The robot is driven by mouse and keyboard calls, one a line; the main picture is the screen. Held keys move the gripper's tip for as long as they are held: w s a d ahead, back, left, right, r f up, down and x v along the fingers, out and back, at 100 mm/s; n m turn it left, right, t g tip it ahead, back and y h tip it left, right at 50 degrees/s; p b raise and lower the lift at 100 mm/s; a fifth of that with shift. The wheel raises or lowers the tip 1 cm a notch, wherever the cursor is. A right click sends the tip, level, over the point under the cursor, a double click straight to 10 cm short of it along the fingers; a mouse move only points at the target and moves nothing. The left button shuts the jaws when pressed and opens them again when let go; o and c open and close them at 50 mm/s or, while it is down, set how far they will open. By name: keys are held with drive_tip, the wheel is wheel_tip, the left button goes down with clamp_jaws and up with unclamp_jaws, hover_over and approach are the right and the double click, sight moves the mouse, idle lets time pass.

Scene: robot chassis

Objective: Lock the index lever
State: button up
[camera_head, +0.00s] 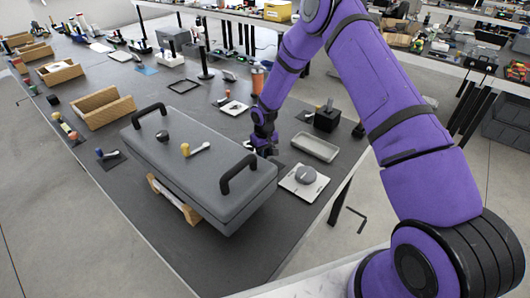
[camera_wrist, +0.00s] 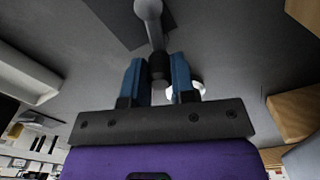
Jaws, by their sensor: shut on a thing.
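A lever (camera_wrist: 156,30) with a rounded grey end and a grey shaft shows in the wrist view, in front of a darker square plate (camera_wrist: 110,18). Its dark end sits between the blue fingers of my gripper (camera_wrist: 158,72), which is shut on it. A white round part (camera_wrist: 190,89) shows behind the right finger. In the head view my gripper (camera_head: 266,150) is low over the table, just beyond the right end of the big grey case; the lever there is mostly hidden by it. Whether the lever is locked cannot be told.
The grey case (camera_head: 205,180) with two black handles stands close on the left, with a yellow-knobbed lever (camera_head: 186,150) on top. A black box (camera_head: 327,119) stands behind.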

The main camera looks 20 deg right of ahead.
clamp_jaws()
drive_tip(key=o, duration=0.9)
unclamp_jaws()
wheel_tip(320, 180, up, 11)
drive_tip(key=shift+f, duration=0.1)
